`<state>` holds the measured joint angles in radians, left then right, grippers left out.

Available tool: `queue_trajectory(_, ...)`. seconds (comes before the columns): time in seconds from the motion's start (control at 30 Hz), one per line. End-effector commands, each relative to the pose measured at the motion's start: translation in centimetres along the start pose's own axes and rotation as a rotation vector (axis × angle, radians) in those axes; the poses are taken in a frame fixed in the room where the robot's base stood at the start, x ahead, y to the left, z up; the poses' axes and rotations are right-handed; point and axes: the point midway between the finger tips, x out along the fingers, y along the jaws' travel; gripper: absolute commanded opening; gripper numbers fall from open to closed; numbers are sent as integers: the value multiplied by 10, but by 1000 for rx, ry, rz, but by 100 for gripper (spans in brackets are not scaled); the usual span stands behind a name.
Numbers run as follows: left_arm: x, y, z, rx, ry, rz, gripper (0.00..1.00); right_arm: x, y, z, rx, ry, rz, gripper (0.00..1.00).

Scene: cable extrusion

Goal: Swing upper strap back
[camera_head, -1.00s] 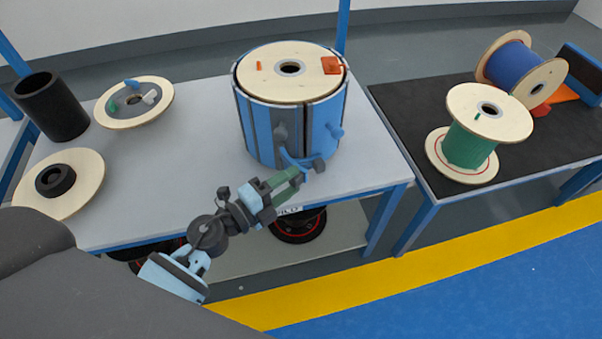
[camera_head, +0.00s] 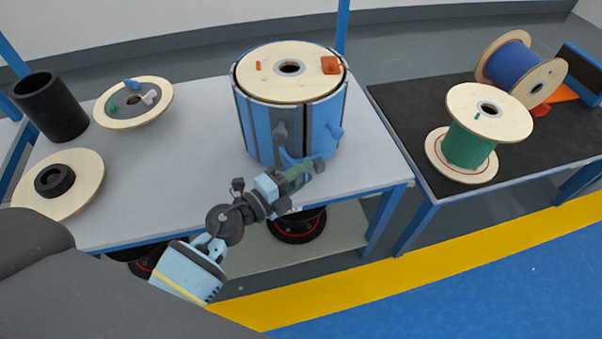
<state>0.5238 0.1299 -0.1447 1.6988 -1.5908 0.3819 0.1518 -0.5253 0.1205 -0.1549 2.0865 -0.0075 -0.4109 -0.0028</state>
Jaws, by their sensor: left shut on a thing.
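A blue-and-grey drum (camera_head: 256,130) with a round wooden top stands on the left table. My left gripper (camera_head: 304,172) reaches up from the lower left to the drum's lower front. It is shut on the strap piece, which I take as the upper strap. The fingers partly hide the grip, and I cannot clearly tell the upper strap from the lower one. My right gripper is not in view.
On the left table are a black cylinder (camera_head: 50,106), a wooden disc with a black hub (camera_head: 85,167) and a wooden flange with small coloured parts (camera_head: 112,117).

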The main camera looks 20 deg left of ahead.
Motion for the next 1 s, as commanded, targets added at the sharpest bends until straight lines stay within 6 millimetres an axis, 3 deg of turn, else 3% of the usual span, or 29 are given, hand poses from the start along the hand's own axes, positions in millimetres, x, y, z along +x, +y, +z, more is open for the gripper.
queue_trajectory(0.6, -16, 1, 4, 1, 184, 2, 0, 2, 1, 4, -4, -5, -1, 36)
queue_trajectory(0.93, -17, 0, 4, 2, 194, 1, 0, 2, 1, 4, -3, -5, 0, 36)
queue_trajectory(0.97, -17, 0, 4, 2, 193, 1, 37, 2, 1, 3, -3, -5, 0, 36)
queue_trajectory(1.0, -16, 0, 4, 2, 193, 1, 42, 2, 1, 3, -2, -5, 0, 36)
